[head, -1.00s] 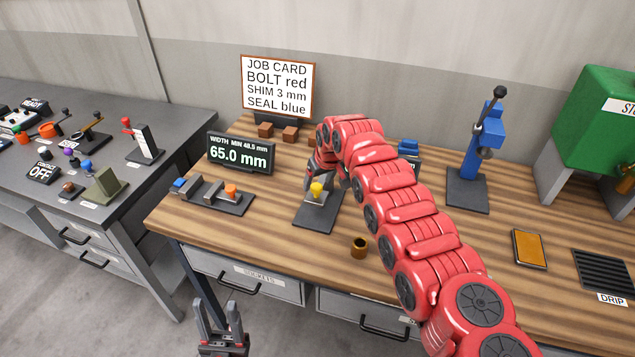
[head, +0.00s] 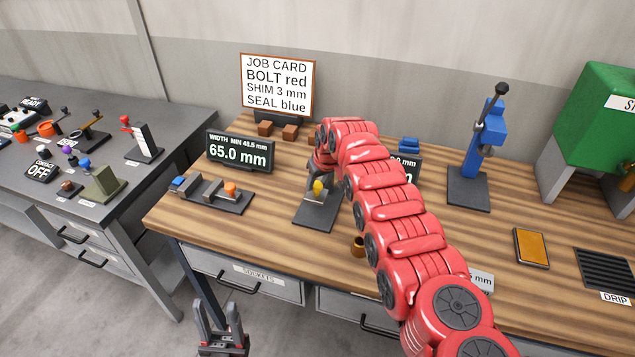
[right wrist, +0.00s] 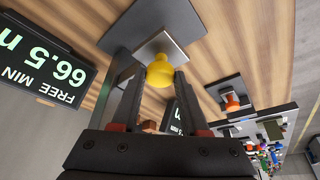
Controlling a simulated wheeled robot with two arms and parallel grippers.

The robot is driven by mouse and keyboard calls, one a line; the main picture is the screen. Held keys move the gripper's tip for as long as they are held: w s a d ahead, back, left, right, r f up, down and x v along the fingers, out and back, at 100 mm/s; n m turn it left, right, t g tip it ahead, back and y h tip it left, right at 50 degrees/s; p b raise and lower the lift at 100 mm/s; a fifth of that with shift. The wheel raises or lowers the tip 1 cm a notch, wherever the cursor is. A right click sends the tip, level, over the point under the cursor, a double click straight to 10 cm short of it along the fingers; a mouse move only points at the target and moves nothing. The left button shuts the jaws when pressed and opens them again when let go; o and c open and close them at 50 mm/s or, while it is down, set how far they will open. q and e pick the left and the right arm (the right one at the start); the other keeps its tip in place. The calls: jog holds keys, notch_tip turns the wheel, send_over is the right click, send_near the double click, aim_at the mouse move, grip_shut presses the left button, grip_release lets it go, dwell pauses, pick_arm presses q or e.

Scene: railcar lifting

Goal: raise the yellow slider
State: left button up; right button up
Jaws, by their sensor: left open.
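The yellow slider knob (head: 318,187) sits on a metal block on a dark base plate (head: 316,215) on the wooden bench. In the right wrist view the round yellow knob (right wrist: 160,72) lies between the fingertips of my right gripper (right wrist: 160,75). The two fingers stand apart, with a narrow gap seeming to show on each side of the knob. In the head view my right arm hides most of that gripper. My left gripper (head: 222,312) is open and empty, low in front of the bench.
A 65.0 mm display (head: 240,152) and a fixture with blue and orange parts (head: 212,194) stand to the left. A brown cup (head: 357,246) is near the front edge, partly behind my right arm. A blue press (head: 480,150) stands to the right. A 66.5 display (right wrist: 45,58) appears in the right wrist view.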

grip_shut()
dwell(0.9)
